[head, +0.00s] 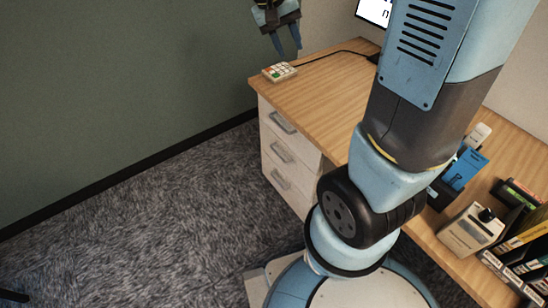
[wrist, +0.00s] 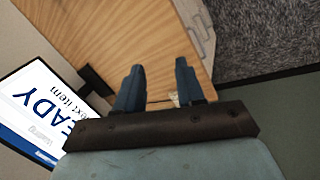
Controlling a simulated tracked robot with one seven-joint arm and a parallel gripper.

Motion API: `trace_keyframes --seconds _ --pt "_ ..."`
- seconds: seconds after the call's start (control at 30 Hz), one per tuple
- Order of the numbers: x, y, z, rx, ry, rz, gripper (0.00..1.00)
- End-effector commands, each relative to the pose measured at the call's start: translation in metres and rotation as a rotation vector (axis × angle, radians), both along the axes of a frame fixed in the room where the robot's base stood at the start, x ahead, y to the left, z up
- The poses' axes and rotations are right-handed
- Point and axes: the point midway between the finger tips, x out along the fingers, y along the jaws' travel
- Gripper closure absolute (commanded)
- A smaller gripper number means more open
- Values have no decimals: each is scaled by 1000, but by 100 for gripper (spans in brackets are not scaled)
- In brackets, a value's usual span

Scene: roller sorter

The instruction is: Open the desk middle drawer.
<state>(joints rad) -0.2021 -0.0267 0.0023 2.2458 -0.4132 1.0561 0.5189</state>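The desk (head: 325,85) has a white drawer stack on its left end. The middle drawer (head: 297,166) is shut, flush with the stack, and has a grey bar handle (head: 281,152). The top drawer (head: 298,136) and bottom drawer (head: 290,192) are also shut. My gripper (head: 288,55) is at the top of the head view, in the air near the keypad end of the desk, apart from the drawers. In the wrist view my gripper (wrist: 158,68) has its fingers apart with nothing held. There the drawer fronts (wrist: 204,38) show only in part, at a slant.
A small keypad (head: 279,72) lies at the desk's left corner, with a cable to a monitor (head: 375,12). A grey device (head: 472,229), a blue box (head: 463,168) and books (head: 518,240) stand at right. Carpet (head: 160,215) before the drawers is clear; a green wall (head: 110,90) is left.

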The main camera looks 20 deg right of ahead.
Motion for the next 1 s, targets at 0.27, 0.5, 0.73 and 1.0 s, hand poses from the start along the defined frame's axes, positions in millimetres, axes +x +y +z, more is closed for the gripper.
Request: trace_keyframes --seconds 0.27,0.5,0.73,1.0 --pt "46 18 -58 -156 89 -9 62" --pt "78 36 -114 -300 134 -2 62" --pt "102 56 -176 -439 150 19 62" --pt "118 78 -257 -599 140 66 62"
